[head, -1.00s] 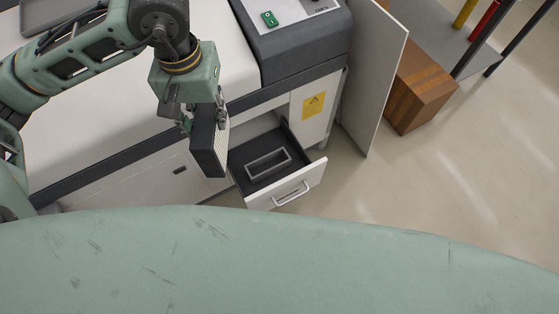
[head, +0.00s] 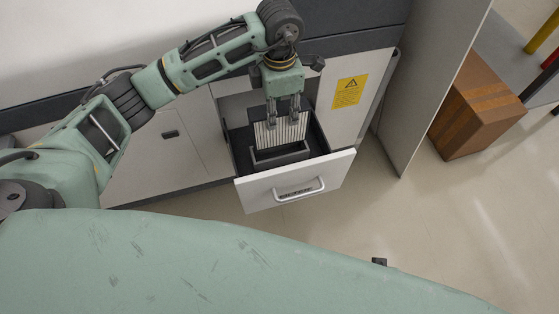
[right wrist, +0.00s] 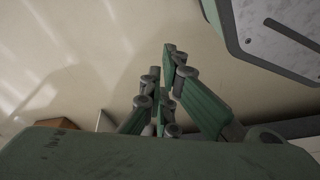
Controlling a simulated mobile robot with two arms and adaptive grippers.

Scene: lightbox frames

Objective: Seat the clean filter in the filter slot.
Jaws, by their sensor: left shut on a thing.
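The filter (head: 280,135), a dark-framed panel with a pale pleated face, stands roughly upright in my left gripper (head: 283,114) in the head view. The gripper is shut on its upper part. The filter slot (head: 284,158) is a grey rectangular frame in the open drawer (head: 292,186). The filter is over the slot, with its lower edge close to the frame; I cannot tell whether that edge is inside it. My right gripper (right wrist: 163,62) shows in the right wrist view, away from the drawer, with nothing seen in it. How far its fingers are apart is unclear.
The white drawer front with its handle (head: 299,190) juts from the cabinet. A yellow warning label (head: 349,91) is on the panel to its right, beside an open door (head: 436,80). A wooden box (head: 477,110) stands farther right. The floor before the door is clear.

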